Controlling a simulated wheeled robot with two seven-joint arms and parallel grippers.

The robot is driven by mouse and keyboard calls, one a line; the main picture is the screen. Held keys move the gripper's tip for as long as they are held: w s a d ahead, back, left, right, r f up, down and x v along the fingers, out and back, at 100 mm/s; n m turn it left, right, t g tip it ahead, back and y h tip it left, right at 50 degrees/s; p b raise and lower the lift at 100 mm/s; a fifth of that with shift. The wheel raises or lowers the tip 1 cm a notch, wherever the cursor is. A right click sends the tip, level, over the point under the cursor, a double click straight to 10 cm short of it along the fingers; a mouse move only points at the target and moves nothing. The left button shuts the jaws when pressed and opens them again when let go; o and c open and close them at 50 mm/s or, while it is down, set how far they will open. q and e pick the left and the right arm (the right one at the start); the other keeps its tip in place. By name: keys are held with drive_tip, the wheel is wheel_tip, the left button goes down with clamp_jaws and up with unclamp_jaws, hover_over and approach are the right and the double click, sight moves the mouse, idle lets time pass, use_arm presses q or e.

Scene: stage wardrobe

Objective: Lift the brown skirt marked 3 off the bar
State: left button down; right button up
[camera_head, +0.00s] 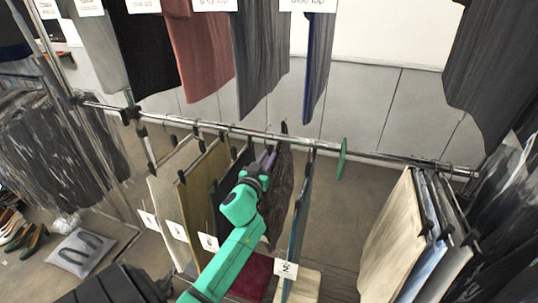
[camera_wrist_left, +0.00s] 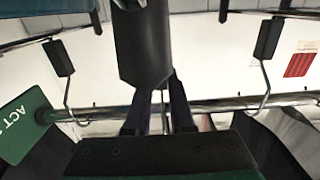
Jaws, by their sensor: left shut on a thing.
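The dark brown skirt (camera_head: 284,185) hangs from the lower rail (camera_head: 232,130), between a dark garment on its left and a blue one on its right. No number 3 can be read on it. My left gripper (camera_head: 268,158) is at the top of the skirt, just below the rail, shut on its hanger. In the left wrist view the dark fingers (camera_wrist_left: 163,90) close around a thin upright hook stem, near the bar (camera_wrist_left: 225,105). Whether the hook rests on the bar is hidden. My right gripper is not in view.
A blue garment with a tag marked 2 (camera_head: 286,268) hangs close on the right. A green divider (camera_head: 342,158) sits further right, then open rail and pale garments (camera_head: 390,235). Several tagged garments hang close on the left. Other clothes hang above.

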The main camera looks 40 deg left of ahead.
use_arm(q)
drive_tip(key=shift+p+v, duration=0.4)
drive_tip(key=shift+v, duration=2.25)
drive_tip(key=shift+r, duration=0.1)
